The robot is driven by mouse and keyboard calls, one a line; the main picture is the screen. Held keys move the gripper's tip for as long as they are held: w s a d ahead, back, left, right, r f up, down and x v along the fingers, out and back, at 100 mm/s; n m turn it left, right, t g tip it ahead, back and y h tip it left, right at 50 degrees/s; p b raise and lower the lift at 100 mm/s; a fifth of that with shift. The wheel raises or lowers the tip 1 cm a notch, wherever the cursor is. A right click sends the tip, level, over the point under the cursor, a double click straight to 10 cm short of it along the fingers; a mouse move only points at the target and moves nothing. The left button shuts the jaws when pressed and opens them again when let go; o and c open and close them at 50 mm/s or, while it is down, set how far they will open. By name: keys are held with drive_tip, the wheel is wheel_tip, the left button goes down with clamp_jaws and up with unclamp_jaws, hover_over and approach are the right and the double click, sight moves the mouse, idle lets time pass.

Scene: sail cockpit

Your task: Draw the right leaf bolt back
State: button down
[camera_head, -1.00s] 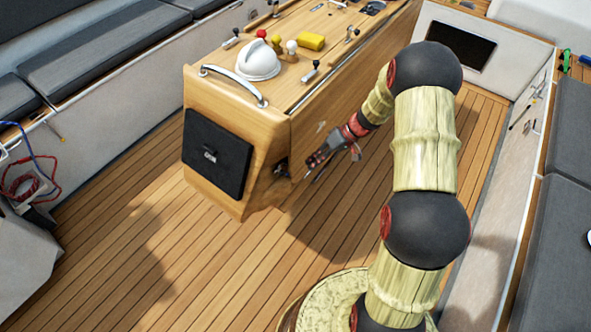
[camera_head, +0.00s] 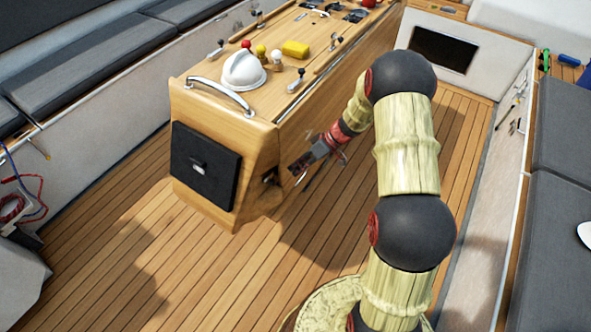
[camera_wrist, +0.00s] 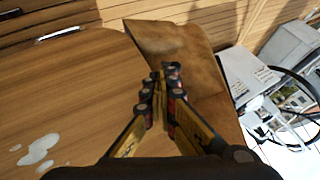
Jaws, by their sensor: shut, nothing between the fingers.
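The wooden cockpit table (camera_head: 222,108) stands left of my arm, with its right leaf (camera_head: 325,118) hanging along its side. A small dark fitting (camera_head: 268,179) sits at the near lower edge of that side; I cannot tell for sure whether it is the leaf bolt. My gripper (camera_head: 297,168) is shut and empty, close beside the near end of the leaf, just right of the fitting. In the wrist view the closed fingertips (camera_wrist: 161,80) are in front of brown wood panels. No bolt can be made out there, and contact cannot be told.
A curved metal handrail (camera_head: 222,95), a white dome (camera_head: 243,72), a yellow block (camera_head: 295,49) and several small levers are on the table top. A black panel (camera_head: 204,165) is on its near end. Grey bench cushions (camera_head: 565,200) line the right. The plank floor in front is clear.

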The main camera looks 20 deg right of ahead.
sight(284, 179)
drive_tip(key=b+x, duration=0.2)
drive_tip(key=x, duration=0.5)
drive_tip(key=shift+a+f, duration=0.1)
drive_tip(key=shift+f, duration=0.15)
drive_tip(key=s+a+b, duration=0.1)
drive_tip(key=a, duration=0.1)
drive_tip(key=s+a+b, duration=0.1)
drive_tip(key=s+a, duration=0.1)
drive_tip(key=shift+w+r, duration=0.1)
drive_tip(key=shift+r, duration=0.05)
idle(0.3)
